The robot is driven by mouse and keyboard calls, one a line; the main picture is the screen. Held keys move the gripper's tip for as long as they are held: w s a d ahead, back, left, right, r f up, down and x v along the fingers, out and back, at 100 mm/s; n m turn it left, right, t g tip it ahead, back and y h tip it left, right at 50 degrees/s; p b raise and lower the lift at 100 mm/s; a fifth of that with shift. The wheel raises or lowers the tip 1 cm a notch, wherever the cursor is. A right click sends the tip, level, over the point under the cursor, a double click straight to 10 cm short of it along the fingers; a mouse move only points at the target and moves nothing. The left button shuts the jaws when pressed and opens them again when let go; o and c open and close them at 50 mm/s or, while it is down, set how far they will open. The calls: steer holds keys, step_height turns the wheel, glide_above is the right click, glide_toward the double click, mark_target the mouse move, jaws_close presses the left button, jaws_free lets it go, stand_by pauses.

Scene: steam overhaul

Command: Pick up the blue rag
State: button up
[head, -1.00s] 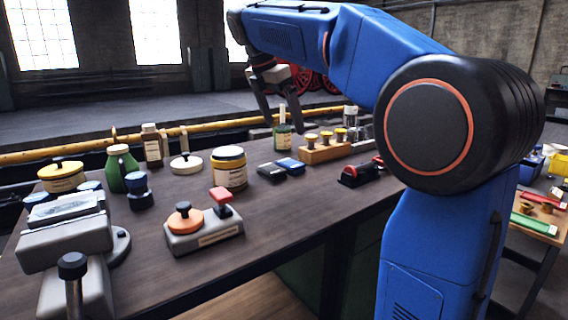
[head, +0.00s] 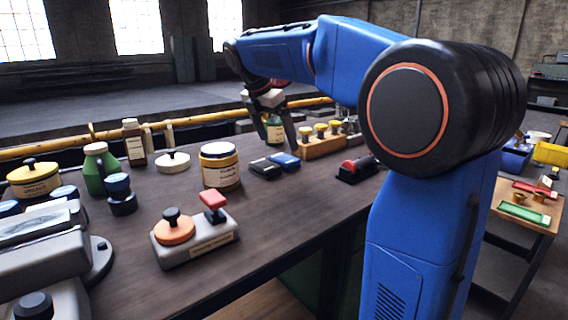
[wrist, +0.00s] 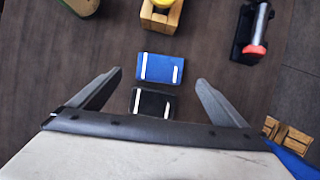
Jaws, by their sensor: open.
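The blue rag (head: 284,160) is a small folded blue block on the dark workbench, beside a similar black folded piece (head: 265,168). In the wrist view the blue rag (wrist: 159,68) lies flat with pale bands near its ends, ahead of the black piece (wrist: 152,102). My gripper (head: 274,138) is open and empty above the bench, near the blue rag. In the wrist view its two fingers (wrist: 159,77) spread to either side of the blue rag, apart from it. The exact height gap is hard to tell.
A wooden block with yellow-topped pieces (head: 320,143) stands right of the rag. A red-and-black tool (head: 358,168) lies further right.

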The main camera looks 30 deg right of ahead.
mark_target(284, 158)
steer(key=shift+x, duration=3.75)
steer(key=shift+a, duration=0.1)
steer(key=c, duration=1.2)
steer(key=shift+o, duration=0.2)
steer(key=shift+r, duration=0.15)
step_height(284, 158, up, 10)
